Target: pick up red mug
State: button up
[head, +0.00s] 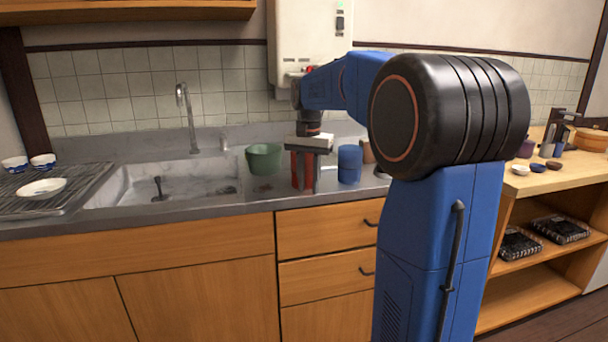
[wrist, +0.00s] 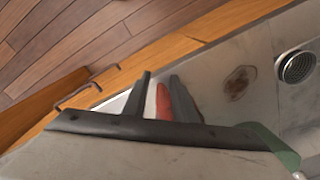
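The red mug (head: 304,172) stands upright on the counter, between the green pot and the blue cup. My gripper (head: 305,180) points down over it, its fingers reaching down along the mug and partly covering it. In the wrist view a red strip of the mug (wrist: 163,104) shows between the two fingers of my gripper (wrist: 162,95), with a pale strip beside it. The palm hides most of the mug there. I cannot tell whether the fingers press on it.
A green pot (head: 264,159) is close on the left and a blue cup (head: 349,164) close on the right. A sink (head: 120,188) with a faucet (head: 188,115) lies further left. Wooden drawers (head: 325,245) are below the counter edge. A dish rack (head: 70,190) is at far left.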

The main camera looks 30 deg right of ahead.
grip_shut()
jog(key=shift+r, duration=0.15)
notch_tip(320, 180, up, 10)
jog(key=shift+f, duration=0.15)
jog(key=shift+s, duration=0.1)
